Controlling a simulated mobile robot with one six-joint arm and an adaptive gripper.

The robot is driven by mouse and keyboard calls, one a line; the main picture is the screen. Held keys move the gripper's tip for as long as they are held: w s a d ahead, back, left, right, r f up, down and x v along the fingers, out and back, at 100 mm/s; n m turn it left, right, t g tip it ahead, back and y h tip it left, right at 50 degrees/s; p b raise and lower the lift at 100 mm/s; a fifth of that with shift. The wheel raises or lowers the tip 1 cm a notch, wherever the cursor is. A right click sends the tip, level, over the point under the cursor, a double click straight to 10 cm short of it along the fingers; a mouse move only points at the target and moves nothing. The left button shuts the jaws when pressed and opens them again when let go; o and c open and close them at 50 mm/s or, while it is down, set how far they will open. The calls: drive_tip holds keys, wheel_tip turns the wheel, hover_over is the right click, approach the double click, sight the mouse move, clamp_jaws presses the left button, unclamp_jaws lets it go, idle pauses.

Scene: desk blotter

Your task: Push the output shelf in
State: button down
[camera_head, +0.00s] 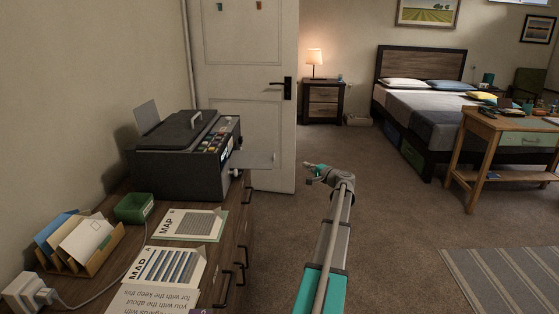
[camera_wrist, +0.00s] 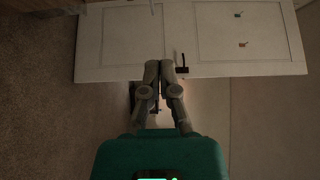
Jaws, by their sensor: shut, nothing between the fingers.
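The dark grey printer (camera_head: 185,155) stands on the wooden cabinet at the left in the head view. I cannot make out the shelf clearly in the wrist view.
A white door (camera_head: 247,60) stands behind the printer and also shows across the top of the wrist view (camera_wrist: 120,40). Papers (camera_head: 190,224), a green box (camera_head: 135,208) and a letter holder (camera_head: 82,250) lie on the cabinet. Open carpet (camera_head: 400,235) is to the right.

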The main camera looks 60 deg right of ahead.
drive_tip(key=shift+w, duration=0.15)
drive_tip(key=w+a+x, duration=0.1)
drive_tip(key=a+x, duration=0.1)
drive_tip(key=x, duration=1)
drive_tip(key=shift+w+a, duration=0.25)
idle(0.5)
